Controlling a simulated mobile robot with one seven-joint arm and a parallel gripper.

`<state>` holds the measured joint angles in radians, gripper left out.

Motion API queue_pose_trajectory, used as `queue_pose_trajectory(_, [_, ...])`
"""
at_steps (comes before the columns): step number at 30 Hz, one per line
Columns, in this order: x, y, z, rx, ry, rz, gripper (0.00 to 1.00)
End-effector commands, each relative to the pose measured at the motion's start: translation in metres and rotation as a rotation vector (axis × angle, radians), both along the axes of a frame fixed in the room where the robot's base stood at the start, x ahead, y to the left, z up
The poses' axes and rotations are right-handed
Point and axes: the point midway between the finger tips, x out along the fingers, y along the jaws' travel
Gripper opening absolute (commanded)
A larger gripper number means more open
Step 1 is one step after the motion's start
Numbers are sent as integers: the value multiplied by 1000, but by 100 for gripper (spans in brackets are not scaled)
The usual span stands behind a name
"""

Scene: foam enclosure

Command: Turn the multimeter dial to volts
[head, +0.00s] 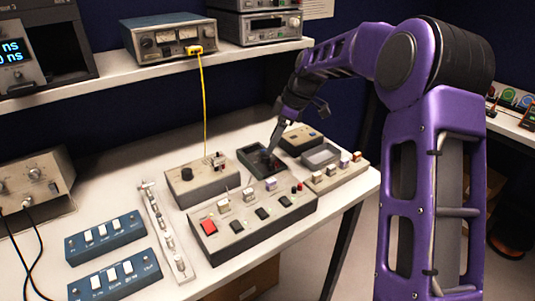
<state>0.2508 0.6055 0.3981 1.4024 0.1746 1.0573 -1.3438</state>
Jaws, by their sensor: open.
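A dark, green-edged handheld device (254,169), which looks like the multimeter, lies on the bench among other boxes. Its dial and markings are too small and dark to make out. A small reddish spot shows on its face. My gripper (275,143) reaches down from the upper right, with a thin fingertip just over the device's upper right part. I cannot tell whether it touches. The gripper is open, and nothing shows between its fingers.
A grey box with a black knob (201,181) stands just left. A yellow cable (204,100) hangs from the shelf.

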Motion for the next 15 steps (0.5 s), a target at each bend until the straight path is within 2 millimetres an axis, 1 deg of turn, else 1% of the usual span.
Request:
queue_pose_trajectory(1, [0,4,-11,0,3,2,66])
queue_pose_trajectory(6, [3,13,-33,-1,0,0,66])
queue_pose_trajectory(10, [4,16,-41,-1,0,0,66])
queue_pose_trajectory(15, [4,18,-44,-1,-1,0,66])
